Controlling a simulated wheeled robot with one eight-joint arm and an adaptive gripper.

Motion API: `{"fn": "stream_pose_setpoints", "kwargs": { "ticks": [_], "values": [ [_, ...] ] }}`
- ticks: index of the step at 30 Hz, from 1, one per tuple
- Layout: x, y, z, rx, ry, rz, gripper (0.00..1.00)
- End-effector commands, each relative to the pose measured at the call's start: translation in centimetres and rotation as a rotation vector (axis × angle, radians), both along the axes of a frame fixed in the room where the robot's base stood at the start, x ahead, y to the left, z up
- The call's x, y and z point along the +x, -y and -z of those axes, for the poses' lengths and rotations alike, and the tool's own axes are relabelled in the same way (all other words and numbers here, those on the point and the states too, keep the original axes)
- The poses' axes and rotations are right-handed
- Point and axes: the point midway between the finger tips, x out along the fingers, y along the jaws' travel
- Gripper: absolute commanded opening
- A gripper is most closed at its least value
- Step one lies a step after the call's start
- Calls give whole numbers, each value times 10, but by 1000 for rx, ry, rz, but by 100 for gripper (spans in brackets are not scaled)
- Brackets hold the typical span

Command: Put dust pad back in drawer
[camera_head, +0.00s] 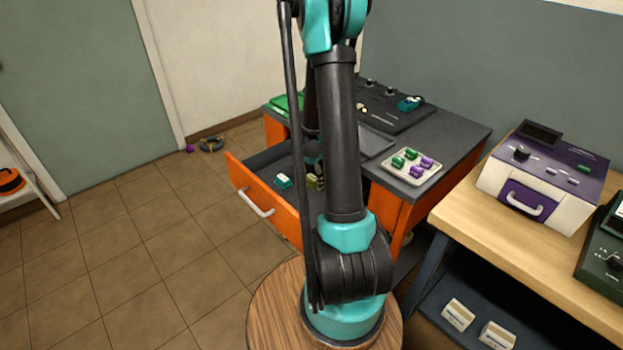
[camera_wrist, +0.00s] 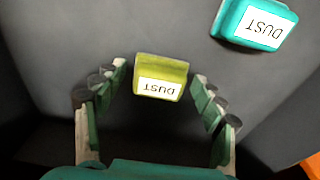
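The orange drawer (camera_head: 285,219) is pulled open, with a dark interior. A teal pad labelled DUST (camera_wrist: 254,24) lies in it, and this pad also shows in the head view (camera_head: 283,181). A yellow-green pad labelled DUST (camera_wrist: 161,78) lies on the dark drawer floor; it is partly visible beside my arm in the head view (camera_head: 316,182). My gripper (camera_wrist: 160,75) is open, with its fingers on either side of the yellow-green pad and a gap visible at each side. In the head view my arm mostly hides the gripper.
A grey-topped orange cabinet (camera_head: 455,131) carries a white tray (camera_head: 412,180) of green and purple pieces. A wooden bench (camera_head: 480,215) at right holds a purple-and-white device (camera_head: 543,180). Tiled floor (camera_head: 150,240) at left is mostly clear.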

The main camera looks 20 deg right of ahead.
Motion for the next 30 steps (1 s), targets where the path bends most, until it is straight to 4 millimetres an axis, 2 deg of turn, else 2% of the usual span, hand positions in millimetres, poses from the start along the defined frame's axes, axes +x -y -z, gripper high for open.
{"fn": "stream_pose_setpoints", "kwargs": {
  "ticks": [9,14,30],
  "values": [
    [0,0,-1,0,0,0,73],
    [0,-1,-11,0,0,0,73],
    [-5,-11,-97,0,0,0,73]
  ]
}}
